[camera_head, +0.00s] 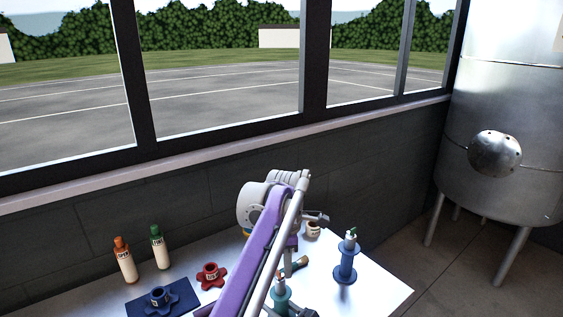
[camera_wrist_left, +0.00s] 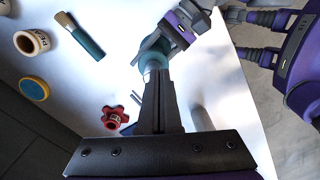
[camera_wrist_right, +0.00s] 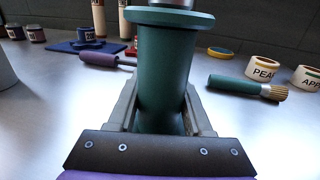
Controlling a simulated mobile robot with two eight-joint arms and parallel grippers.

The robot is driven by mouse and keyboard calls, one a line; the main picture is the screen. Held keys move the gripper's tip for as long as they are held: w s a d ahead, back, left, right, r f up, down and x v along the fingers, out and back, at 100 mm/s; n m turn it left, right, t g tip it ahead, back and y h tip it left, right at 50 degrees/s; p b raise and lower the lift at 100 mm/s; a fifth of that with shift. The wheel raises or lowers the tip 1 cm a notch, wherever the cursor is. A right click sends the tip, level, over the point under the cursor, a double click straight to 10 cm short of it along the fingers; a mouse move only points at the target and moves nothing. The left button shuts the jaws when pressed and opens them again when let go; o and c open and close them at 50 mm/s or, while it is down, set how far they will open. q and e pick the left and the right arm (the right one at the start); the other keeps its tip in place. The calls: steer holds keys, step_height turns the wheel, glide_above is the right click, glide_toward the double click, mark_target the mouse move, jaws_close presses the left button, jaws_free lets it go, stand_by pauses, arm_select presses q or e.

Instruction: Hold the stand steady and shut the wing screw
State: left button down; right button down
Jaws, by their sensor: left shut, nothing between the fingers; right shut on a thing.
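The green stand (camera_wrist_right: 163,70) is upright, with a wide rim and a metal piece above it cut off by the frame. My right gripper (camera_wrist_right: 160,100) is shut on its body, one finger on each side. The stand also shows low in the head view (camera_head: 280,296), beside my arm. My left gripper (camera_wrist_left: 155,82) is shut and empty; in the left wrist view its fingers overlap the stand's top (camera_wrist_left: 153,62), and I cannot tell whether they touch. I cannot make out the wing screw; my fingers may hide it.
A brush (camera_wrist_left: 80,36), a PEAR tub (camera_wrist_left: 32,42) and a red star-shaped holder (camera_wrist_left: 114,117) lie near the stand. A blue stand (camera_head: 346,262) stands to the right. Two bottles (camera_head: 126,264) and a blue mat (camera_head: 183,290) are at the left.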

arm_select(q)
steer(key=shift+w+a, duration=0.2)
steer(key=shift+a, duration=0.45)
stand_by(0.9)
steer(key=shift+w+a, duration=0.1)
steer(key=shift+w, duration=0.6)
stand_by(0.6)
steer(key=shift+w+d, duration=0.15)
steer(key=shift+d, duration=0.3)
step_height(320, 180, up, 7)
steer(key=s+m, duration=0.3)
steer(key=m, duration=0.3)
step_height(320, 180, down, 7)
steer(key=shift+a, duration=0.15)
steer(key=shift+w+a, duration=0.5)
steer(key=shift+a, duration=0.05)
stand_by(1.2)
